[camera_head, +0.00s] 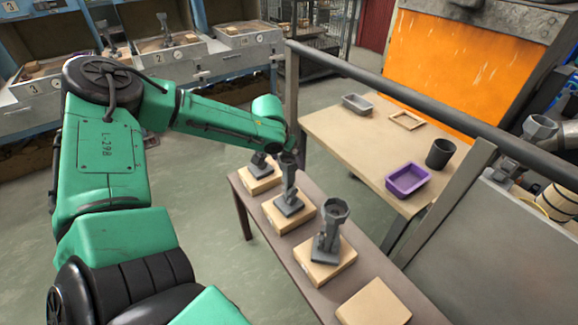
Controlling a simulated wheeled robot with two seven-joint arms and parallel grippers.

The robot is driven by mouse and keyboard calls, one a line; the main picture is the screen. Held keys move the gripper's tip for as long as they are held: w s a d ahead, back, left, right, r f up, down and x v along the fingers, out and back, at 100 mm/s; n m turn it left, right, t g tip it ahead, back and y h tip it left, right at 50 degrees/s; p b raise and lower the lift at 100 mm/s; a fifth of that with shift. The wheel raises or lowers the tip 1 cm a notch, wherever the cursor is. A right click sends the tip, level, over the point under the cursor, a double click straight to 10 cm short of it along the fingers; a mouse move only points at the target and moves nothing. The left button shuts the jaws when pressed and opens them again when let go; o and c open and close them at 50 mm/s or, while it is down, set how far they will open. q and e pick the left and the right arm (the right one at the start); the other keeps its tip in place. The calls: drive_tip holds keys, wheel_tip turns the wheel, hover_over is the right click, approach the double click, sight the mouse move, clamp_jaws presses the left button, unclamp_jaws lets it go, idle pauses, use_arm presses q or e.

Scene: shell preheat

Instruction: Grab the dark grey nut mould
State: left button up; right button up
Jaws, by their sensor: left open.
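Three dark grey moulds with cup-like tops and square feet stand upright on wooden blocks along a narrow table. The near mould (331,232) has a wide, faceted, nut-like top and stands clear of my arm. The middle mould (290,195) and the far mould (259,163) are close to my left wrist. My left gripper (282,155) is open, pointing down near the tops of these two. Its fingers are small and dark against the grey, so I cannot tell whether it touches either mould. My right gripper is not in view.
An empty wooden block (374,303) lies at the table's near end. A wooden table (340,135) behind holds a purple tray (408,179), a black cup (440,153), a grey tray (357,104) and a wooden frame (406,120). A dark rail (400,93) crosses above it.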

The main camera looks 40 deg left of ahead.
sight(290, 162)
use_arm(q)
drive_tip(key=x, duration=0.4)
drive_tip(key=shift+w+d+f, duration=0.15)
drive_tip(key=shift+w+f, duration=0.1)
drive_tip(key=shift+s+r, duration=0.1)
drive_tip(key=shift+c, duration=0.9)
clamp_jaws()
drive_tip(key=shift+r, duration=0.15)
